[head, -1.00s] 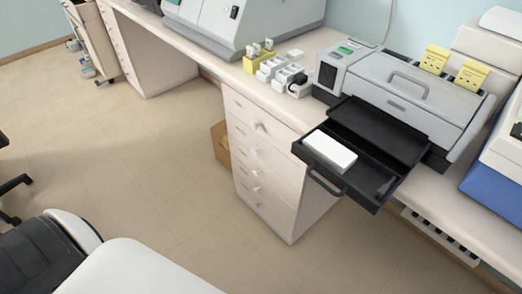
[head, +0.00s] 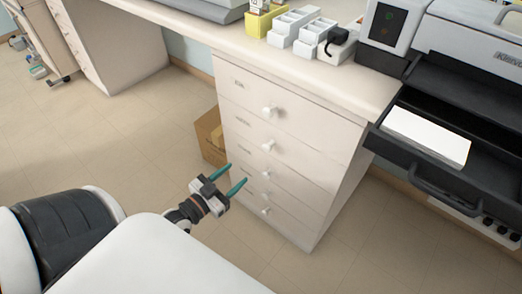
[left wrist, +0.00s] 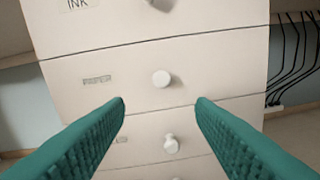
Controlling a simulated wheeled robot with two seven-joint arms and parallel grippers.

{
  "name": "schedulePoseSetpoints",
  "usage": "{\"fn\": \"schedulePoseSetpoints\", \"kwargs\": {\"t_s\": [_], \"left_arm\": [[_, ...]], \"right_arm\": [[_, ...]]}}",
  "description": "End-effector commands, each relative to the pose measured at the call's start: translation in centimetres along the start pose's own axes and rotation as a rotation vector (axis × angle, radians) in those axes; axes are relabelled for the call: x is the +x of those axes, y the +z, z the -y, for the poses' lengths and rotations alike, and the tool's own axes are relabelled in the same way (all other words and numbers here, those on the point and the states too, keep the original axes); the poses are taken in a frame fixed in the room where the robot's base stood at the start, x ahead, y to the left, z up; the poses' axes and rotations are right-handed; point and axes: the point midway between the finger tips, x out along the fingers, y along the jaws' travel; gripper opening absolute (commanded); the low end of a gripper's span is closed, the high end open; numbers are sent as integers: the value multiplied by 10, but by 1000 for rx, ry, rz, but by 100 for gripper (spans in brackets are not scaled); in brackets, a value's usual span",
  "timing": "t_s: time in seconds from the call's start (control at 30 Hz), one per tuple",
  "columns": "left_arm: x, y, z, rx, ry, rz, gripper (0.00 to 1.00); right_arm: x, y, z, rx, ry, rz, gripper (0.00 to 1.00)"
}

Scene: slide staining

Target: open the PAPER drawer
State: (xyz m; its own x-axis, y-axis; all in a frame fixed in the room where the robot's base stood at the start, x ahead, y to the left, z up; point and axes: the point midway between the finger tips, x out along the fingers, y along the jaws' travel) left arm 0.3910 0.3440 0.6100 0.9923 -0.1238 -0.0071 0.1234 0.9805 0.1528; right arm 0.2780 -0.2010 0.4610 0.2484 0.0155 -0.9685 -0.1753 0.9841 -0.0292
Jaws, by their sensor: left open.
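The PAPER drawer (head: 300,158) is the second from the top in the white cabinet under the bench. It looks shut. In the left wrist view its PAPER label (left wrist: 97,81) is readable, to the left of its round white knob (left wrist: 162,79). The knob also shows in the head view (head: 267,146). My left gripper (head: 238,173) is open and empty in front of the cabinet's left side, apart from it. In the left wrist view its green fingers (left wrist: 160,101) stand either side of the space just below the PAPER knob. My right gripper is out of view.
The INK drawer (left wrist: 200,22) is directly above, with several more drawers below. A black printer tray (head: 440,180) with a white stack (head: 428,136) sticks out past the bench edge at right. A cardboard box (head: 209,137) stands on the floor left of the cabinet.

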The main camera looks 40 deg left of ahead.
Motion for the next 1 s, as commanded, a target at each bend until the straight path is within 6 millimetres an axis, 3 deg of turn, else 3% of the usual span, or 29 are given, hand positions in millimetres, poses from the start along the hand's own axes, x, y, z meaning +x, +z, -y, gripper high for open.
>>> {"fn": "schedulePoseSetpoints", "kwargs": {"t_s": [0.17, 0.6, 0.8, 1.0], "left_arm": [[17, 4, 0, -1, -1, 14, 50], [100, 3, 0, -1, -1, 10, 50], [117, 4, 0, 0, -1, 8, 50], [120, 4, 1, 0, -2, 7, 50]], "right_arm": [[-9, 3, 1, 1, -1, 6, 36], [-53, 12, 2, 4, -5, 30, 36], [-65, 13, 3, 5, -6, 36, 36], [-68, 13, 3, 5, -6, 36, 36]]}}
